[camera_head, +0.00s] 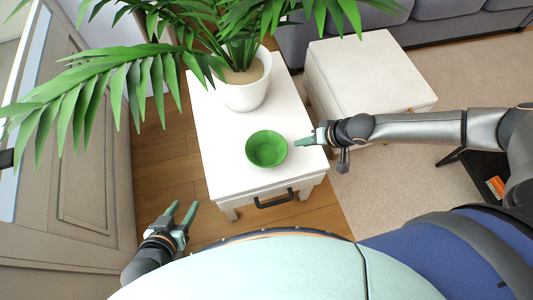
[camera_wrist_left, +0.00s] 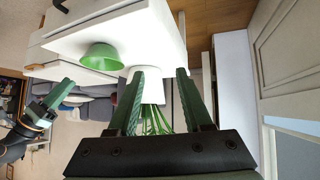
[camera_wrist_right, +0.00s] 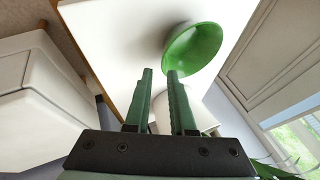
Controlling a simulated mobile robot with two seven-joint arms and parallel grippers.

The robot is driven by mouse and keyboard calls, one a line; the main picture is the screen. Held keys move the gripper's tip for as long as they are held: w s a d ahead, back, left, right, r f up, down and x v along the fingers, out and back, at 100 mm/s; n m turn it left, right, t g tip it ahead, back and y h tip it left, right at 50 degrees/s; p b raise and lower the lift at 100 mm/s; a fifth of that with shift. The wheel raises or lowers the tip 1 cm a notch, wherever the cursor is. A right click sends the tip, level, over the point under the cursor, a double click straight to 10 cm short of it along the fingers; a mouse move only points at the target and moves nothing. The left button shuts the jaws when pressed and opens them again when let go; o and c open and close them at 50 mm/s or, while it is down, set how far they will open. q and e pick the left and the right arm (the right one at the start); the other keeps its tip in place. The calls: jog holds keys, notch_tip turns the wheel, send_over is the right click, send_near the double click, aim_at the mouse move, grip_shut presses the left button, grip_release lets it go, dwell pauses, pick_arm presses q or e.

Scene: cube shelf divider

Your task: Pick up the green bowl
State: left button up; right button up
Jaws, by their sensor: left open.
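The green bowl (camera_head: 266,149) stands upright on the white side table (camera_head: 215,125), near its front edge. My right gripper (camera_head: 300,142) is just right of the bowl, pointing at its rim, apart from it as far as I can see. In the right wrist view the bowl (camera_wrist_right: 196,50) lies just beyond the fingertips (camera_wrist_right: 160,72); the fingers have a narrow empty gap between them. My left gripper (camera_head: 182,208) is open and empty, low at the front left of the table. The bowl also shows in the left wrist view (camera_wrist_left: 100,57), away from those fingers.
A potted plant (camera_head: 245,92) stands behind the bowl, its leaves spreading left. A white ottoman (camera_head: 365,75) is right of the table. A drawer handle (camera_head: 273,200) sticks out at the table's front. A grey cabinet (camera_head: 85,170) is at the left. The table's left part is clear.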

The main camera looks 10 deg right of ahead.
aim_at(287, 148)
jog(key=b+x, duration=0.1)
jog(key=x, duration=0.4)
jog(key=shift+w+a+f, duration=0.1)
jog(key=shift+a+f, duration=0.1)
jog(key=shift+a, duration=0.05)
jog(key=shift+w+a+f+b, duration=0.1)
jog(key=shift+a+f+b, duration=0.1)
jog(key=shift+f+b, duration=0.2)
jog(key=b+x, duration=0.2)
jog(key=x, duration=0.2)
jog(key=shift+a+f, duration=0.2)
jog(key=shift+a, duration=0.05)
pick_arm(q)
jog(key=w+r+m+t+h, duration=0.1)
jog(key=w+r+t, duration=0.3)
jog(key=r, duration=0.6)
jog(key=w+r+m+t+h, duration=0.2)
jog(key=w+r+t, duration=0.2)
jog(key=r, duration=0.7)
jog(key=shift+r+t, duration=0.2)
jog(key=shift+t, duration=0.7)
jog(key=shift+a, duration=0.1)
pick_arm(e)
grip_shut()
